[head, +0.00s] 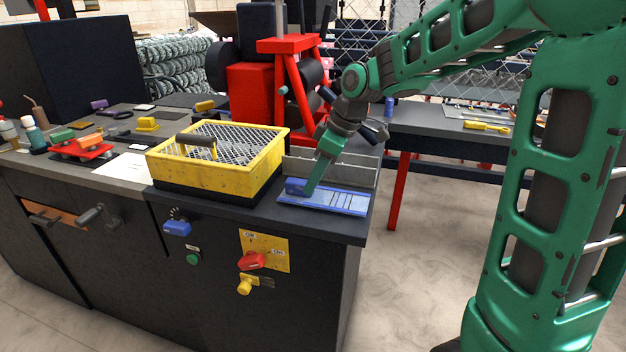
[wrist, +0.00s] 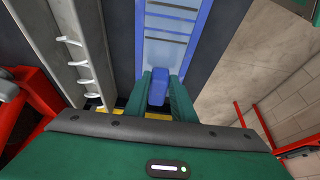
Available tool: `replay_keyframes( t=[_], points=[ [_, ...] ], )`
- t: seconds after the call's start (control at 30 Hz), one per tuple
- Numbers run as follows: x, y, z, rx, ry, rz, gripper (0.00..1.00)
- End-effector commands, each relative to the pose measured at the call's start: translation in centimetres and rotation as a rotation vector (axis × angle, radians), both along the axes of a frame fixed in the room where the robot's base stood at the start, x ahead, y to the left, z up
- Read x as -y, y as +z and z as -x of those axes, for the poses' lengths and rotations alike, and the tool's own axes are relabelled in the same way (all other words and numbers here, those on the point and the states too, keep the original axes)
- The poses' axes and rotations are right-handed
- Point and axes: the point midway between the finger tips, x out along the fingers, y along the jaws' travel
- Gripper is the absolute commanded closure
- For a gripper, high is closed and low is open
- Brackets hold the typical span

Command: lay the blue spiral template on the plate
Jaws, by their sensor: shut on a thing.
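I cannot clearly make out the plate as a separate thing.
A grey metal rail (head: 345,171) stands just behind the template; its pegs show in the wrist view (wrist: 78,55). A yellow crate (head: 217,160) with mesh is close on the left. A red machine frame (head: 297,85) is behind. The bench edge is close on the right.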

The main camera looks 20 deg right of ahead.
Motion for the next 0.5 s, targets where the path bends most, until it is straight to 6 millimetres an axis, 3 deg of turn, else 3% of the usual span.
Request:
replay_keyframes(
  t=[0.5],
  points=[
    [0.10, -0.35, 0.01, 0.000, -0.001, 0.000, 1.00]
  ],
)
